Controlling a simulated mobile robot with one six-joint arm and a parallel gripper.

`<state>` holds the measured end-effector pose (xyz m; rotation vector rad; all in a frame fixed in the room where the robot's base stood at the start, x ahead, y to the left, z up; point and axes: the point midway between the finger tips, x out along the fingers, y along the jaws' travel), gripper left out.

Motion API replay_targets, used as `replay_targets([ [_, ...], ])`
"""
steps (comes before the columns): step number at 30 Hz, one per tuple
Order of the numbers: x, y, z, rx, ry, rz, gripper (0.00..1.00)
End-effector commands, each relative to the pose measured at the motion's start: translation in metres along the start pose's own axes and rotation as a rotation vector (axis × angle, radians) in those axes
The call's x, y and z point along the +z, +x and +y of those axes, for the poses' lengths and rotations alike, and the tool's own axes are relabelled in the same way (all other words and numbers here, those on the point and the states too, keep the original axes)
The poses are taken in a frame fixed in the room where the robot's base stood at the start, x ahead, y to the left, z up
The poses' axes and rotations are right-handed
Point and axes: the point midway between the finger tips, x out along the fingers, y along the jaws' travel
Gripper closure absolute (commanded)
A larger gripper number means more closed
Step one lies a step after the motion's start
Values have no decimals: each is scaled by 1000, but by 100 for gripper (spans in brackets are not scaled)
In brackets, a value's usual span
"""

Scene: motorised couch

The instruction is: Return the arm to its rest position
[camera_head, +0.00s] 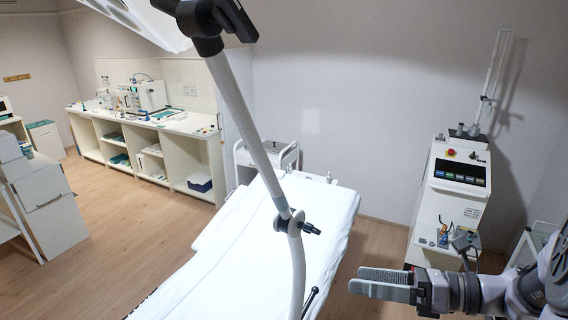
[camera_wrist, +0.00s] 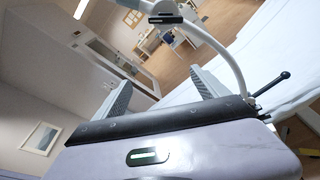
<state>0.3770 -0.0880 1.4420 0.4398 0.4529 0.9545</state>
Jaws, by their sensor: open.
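My gripper (camera_head: 380,284) is at the lower right of the head view, at the end of my arm (camera_head: 500,290). Its two ridged grey fingers point left, toward the couch. In the wrist view my gripper (camera_wrist: 160,92) shows two fingers spread apart with nothing between them. The white-covered couch (camera_head: 290,235) lies to the left of my gripper in the head view, with a visible gap between them. The couch also shows at the right of the wrist view (camera_wrist: 275,60).
A white pole (camera_head: 240,110) with a clamp rises in front of the couch. A wheeled machine (camera_head: 458,185) with a screen stands behind my arm. A white cart (camera_head: 540,250) is at the far right. A long counter (camera_head: 150,122) is at the back left. Wooden floor is open at left.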

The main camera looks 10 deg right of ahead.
Motion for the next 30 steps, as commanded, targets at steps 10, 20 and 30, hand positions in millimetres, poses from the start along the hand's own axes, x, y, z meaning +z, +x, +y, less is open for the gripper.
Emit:
replay_targets([
  [10, -304, 93, -2, 313, -1577, 1043, 16],
  [20, -326, 94, -17, 374, -2298, 1262, 16],
  [30, -323, 93, -15, 372, -2292, 1260, 16],
])
